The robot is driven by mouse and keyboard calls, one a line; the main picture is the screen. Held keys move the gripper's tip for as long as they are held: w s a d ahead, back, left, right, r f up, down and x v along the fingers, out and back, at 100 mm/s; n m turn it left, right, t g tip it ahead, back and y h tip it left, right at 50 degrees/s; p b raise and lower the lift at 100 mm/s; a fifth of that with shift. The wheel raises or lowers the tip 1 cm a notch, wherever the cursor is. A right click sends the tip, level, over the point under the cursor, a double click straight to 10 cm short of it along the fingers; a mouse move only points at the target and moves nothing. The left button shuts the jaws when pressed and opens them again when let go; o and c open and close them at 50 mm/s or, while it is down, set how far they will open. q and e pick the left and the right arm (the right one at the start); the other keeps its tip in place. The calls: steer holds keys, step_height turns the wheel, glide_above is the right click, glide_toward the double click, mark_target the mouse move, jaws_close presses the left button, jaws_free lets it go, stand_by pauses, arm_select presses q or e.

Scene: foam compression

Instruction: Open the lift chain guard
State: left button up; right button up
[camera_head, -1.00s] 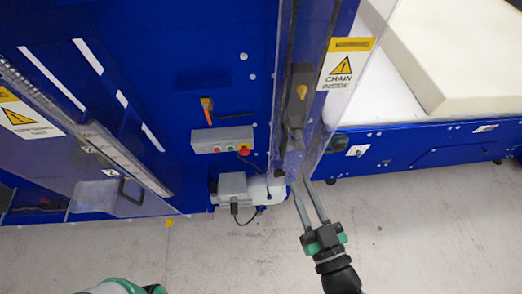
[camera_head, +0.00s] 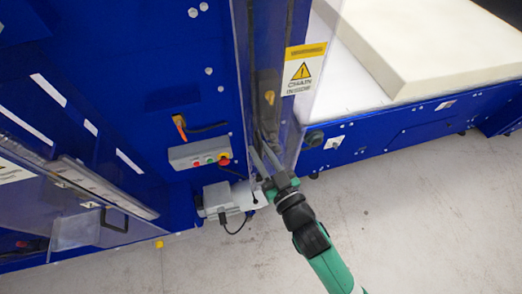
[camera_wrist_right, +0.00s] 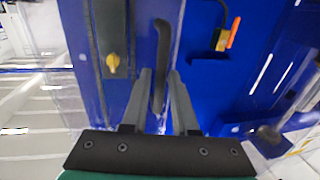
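The lift chain guard (camera_head: 317,75) is a clear upright panel with a yellow "CHAIN INSIDE" label (camera_head: 303,73), beside the blue machine. A dark bar-like handle (camera_wrist_right: 162,45) shows in the right wrist view, apparently on the guard. My right gripper (camera_head: 262,150) reaches up to the lower part of the guard. In the wrist view its two fingers (camera_wrist_right: 160,78) are apart, with the lower end of the handle between them. I cannot tell whether they touch it. A yellow knob (camera_wrist_right: 113,63) is left of the fingers. My left gripper is out of view.
A control box (camera_head: 199,154) with coloured buttons and a grey motor housing (camera_head: 228,197) are left of my right gripper. A clear door with a black handle (camera_head: 113,221) is at lower left. A foam block (camera_head: 430,45) lies at upper right. The floor is clear.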

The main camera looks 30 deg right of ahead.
jaws_close()
stand_by(1.4)
